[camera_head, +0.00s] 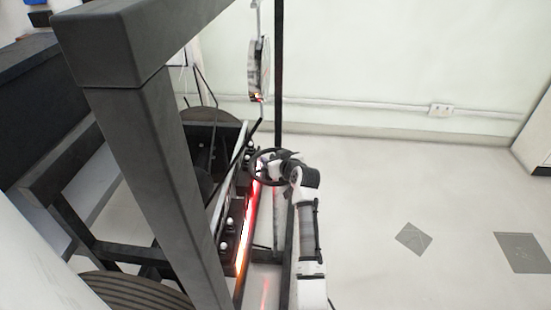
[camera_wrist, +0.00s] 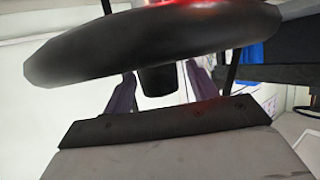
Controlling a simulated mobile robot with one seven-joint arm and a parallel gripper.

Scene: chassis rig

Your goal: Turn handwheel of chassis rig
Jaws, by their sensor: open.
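The handwheel (camera_head: 254,172) is a black ring on the side of the chassis rig, near the middle of the head view. In the wrist view its thick dark rim (camera_wrist: 130,50) crosses the top of the picture, close to the camera. My gripper (camera_wrist: 160,72) is open, with one finger on each side of a short dark cylindrical part (camera_wrist: 157,81) below the rim. The rim hides the fingertips. I cannot tell whether the fingers touch the wheel. In the head view my gripper (camera_head: 268,160) is at the wheel, small and partly hidden.
The rig's thick dark frame post (camera_head: 160,180) and top beam fill the left. A glowing red strip (camera_head: 249,215) runs along the rig beside my arm. A round disc-like part (camera_head: 259,70) hangs above the wheel. Open pale floor (camera_head: 390,190) lies to the right.

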